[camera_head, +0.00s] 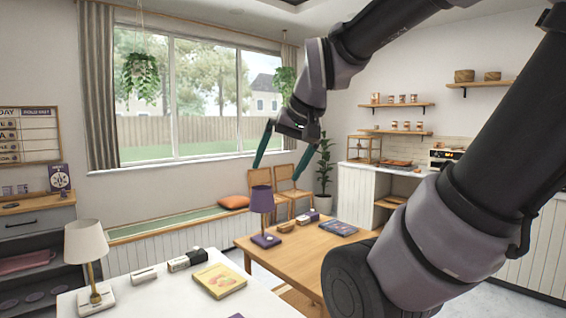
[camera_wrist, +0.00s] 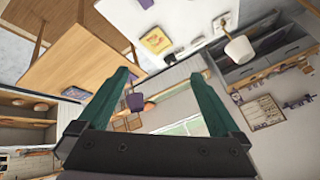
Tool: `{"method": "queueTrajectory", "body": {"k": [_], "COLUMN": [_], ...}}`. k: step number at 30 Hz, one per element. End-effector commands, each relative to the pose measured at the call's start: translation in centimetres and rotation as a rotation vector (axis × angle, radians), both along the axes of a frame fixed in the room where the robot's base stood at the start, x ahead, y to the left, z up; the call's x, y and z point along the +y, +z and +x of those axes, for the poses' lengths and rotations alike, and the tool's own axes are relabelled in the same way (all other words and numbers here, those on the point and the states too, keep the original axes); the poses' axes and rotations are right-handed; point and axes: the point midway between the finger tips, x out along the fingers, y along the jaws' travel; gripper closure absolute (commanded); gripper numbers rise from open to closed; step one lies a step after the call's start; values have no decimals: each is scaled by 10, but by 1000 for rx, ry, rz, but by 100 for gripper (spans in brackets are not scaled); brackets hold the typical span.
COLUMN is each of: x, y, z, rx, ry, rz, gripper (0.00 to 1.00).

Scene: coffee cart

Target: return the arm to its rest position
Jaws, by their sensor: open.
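My gripper (camera_head: 278,150) is raised in the air in the head view, in front of the window and above the tables. Its two green fingers are spread wide, with nothing between them. In the wrist view my gripper (camera_wrist: 165,88) is also open and empty, with the room beyond it appearing upside down. My arm comes in from the right of the head view and bends over at the top. The gripper touches nothing that I can see.
A wooden table (camera_head: 290,246) holds a purple lamp (camera_head: 262,206) and a dark book (camera_head: 338,228). A white table (camera_head: 140,295) in front holds a cream lamp (camera_head: 88,250) and a yellow book (camera_head: 219,280). A hanging plant (camera_head: 140,75) is left of the gripper. Air around the gripper looks clear.

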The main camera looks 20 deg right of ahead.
Motion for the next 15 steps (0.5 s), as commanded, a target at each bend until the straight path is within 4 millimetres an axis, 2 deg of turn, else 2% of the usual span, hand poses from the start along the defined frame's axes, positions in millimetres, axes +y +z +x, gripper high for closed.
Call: {"method": "queueTrajectory", "body": {"k": [1,5,15], "x": [0,0,0], "y": [4,7,8], "z": [-9,-20,-21], "rx": [-17,-31,-32], "ry": [-10,-24,-24], "rz": [10,27,29], "gripper": [0,0,0]}}
